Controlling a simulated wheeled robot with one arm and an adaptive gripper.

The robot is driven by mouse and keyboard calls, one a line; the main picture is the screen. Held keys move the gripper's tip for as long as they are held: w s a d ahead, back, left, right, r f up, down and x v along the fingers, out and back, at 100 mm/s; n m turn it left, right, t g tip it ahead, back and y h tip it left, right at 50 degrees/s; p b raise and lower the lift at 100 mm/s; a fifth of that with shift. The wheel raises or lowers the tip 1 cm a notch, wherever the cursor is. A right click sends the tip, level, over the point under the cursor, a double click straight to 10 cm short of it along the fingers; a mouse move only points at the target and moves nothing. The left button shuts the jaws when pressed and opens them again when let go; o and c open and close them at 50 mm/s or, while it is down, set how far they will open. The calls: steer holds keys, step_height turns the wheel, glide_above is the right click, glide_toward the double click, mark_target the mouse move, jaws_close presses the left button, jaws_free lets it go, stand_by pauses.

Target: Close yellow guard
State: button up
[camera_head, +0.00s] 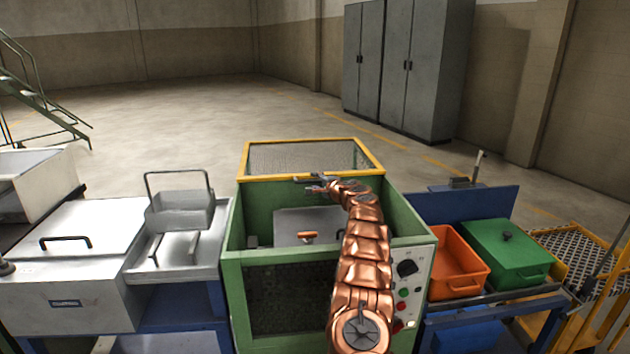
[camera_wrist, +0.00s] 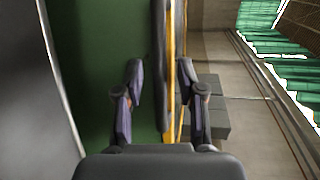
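The yellow guard (camera_head: 285,142), a yellow frame with mesh, stands raised at the back of the green machine box (camera_head: 232,236). The box's top is open. My gripper (camera_head: 318,186) is at the guard's near edge, by a dark handle there. In the wrist view, the fingers of my gripper (camera_wrist: 160,72) are apart, one on each side of the guard's yellow edge (camera_wrist: 170,45) and its dark bar. A gap shows on the left finger's side. The right finger is close to the yellow edge; I cannot tell if it touches.
Inside the box is a grey block (camera_head: 290,222) with an orange-brown knob. A control panel (camera_head: 407,285) is on the box's front right. An orange bin (camera_head: 455,262) and a green lidded bin (camera_head: 507,250) stand to the right. A grey tray (camera_head: 180,250) stands left.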

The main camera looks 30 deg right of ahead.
steer(key=shift+w, duration=0.35)
steer(key=shift+w+a+f, duration=0.1)
steer(key=shift+w, duration=0.15)
jaws_close()
stand_by(0.6)
